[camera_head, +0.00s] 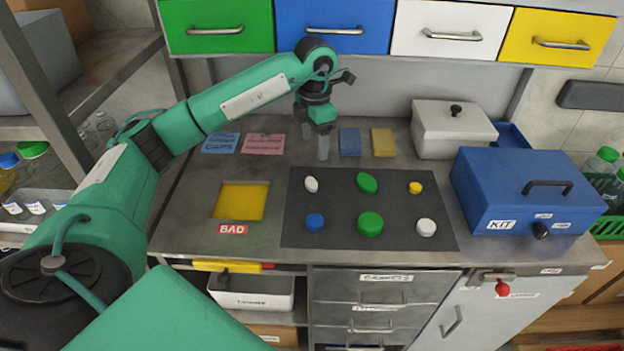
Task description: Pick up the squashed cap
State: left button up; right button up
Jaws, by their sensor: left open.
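Several caps lie apart on a dark mat (340,205). In the back row are a small white cap (311,184), a green cap (367,182) and a small yellow cap (415,187). In the front row are a blue cap (315,222), a larger green cap (370,223) and a white cap (426,227). The back white cap looks narrow and uneven, and the back green cap also looks less round; I cannot tell surely which is squashed. My left gripper (323,152) is open and empty, pointing down behind the mat, beyond the back white cap. My right gripper is out of view.
A yellow-bottomed recess (238,201) with a BAD label (233,230) lies left of the mat. A blue KIT box (490,190) and a white lidded box (450,135) stand to the right. Coloured drawers (335,22) hang above the back. Blue and yellow blocks (383,142) lie behind the mat.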

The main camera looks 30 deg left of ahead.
pick_arm(q)
send_over(312, 182)
jog(key=f, duration=0.6)
jog(key=shift+w+d+f+p, duration=0.15)
jog(key=shift+w+f+p, duration=0.1)
jog(key=shift+f+p, duration=0.1)
jog(key=shift+s+f, duration=0.15)
jog(key=shift+f, duration=0.4)
jog(key=f, duration=0.1)
jog(key=f+p, duration=0.1)
jog(key=f, duration=0.1)
jog(key=shift+s+a+f, duration=0.2)
jog(key=shift+f, duration=0.4)
jog(key=c, duration=1.1)
jog(key=shift+c, duration=0.2)
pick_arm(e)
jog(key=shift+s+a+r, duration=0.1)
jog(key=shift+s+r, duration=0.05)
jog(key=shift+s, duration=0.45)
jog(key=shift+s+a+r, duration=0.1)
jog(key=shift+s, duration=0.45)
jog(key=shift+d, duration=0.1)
